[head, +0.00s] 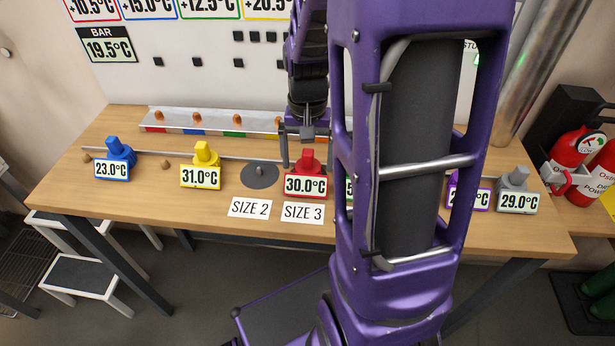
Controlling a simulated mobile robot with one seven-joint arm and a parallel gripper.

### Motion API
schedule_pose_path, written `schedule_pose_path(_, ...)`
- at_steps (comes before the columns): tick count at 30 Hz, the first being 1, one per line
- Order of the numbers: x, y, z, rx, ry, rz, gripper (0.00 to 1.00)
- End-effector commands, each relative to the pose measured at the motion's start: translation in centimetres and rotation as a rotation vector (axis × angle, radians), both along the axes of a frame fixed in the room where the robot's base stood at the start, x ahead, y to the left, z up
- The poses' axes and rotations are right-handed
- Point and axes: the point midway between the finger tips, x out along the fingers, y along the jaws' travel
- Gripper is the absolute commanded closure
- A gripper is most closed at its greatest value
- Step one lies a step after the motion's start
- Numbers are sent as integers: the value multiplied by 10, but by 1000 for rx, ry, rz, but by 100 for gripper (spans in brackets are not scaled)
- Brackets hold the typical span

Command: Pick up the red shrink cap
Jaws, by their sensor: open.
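The red shrink cap (305,166) stands on the wooden table, with a white 30.0°C label at its front and a SIZE 3 card before it. My gripper (306,151) is open, with its fingers pointing down around the upper part of the red cap or just behind it. The left finger shows just left of the cap. The right finger is partly hidden by my purple arm. I cannot tell whether the fingers touch the cap.
A dark round disc (260,176), a yellow cap (206,165) and a blue cap (117,156) stand left of the red one. A grey cap (517,184) is at the right. A metal rail (200,119) runs behind. My arm hides the table's middle right.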

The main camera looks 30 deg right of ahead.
Motion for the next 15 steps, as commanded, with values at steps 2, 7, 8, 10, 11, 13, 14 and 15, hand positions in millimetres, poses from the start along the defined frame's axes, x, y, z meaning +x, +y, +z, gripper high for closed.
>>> schedule_pose_path(2,0,0,-17,1,1,0,0)
schedule_pose_path(7,0,0,-21,0,0,-1,0)
schedule_pose_path(8,0,0,-21,0,0,-1,0)
schedule_pose_path(10,0,0,-20,0,0,-1,0)
schedule_pose_path(11,0,0,-20,0,0,-1,0)
schedule_pose_path(13,0,0,-20,0,0,-1,5)
schedule_pose_path(14,0,0,-20,0,0,-1,11)
schedule_pose_path(15,0,0,-20,0,0,-1,18)
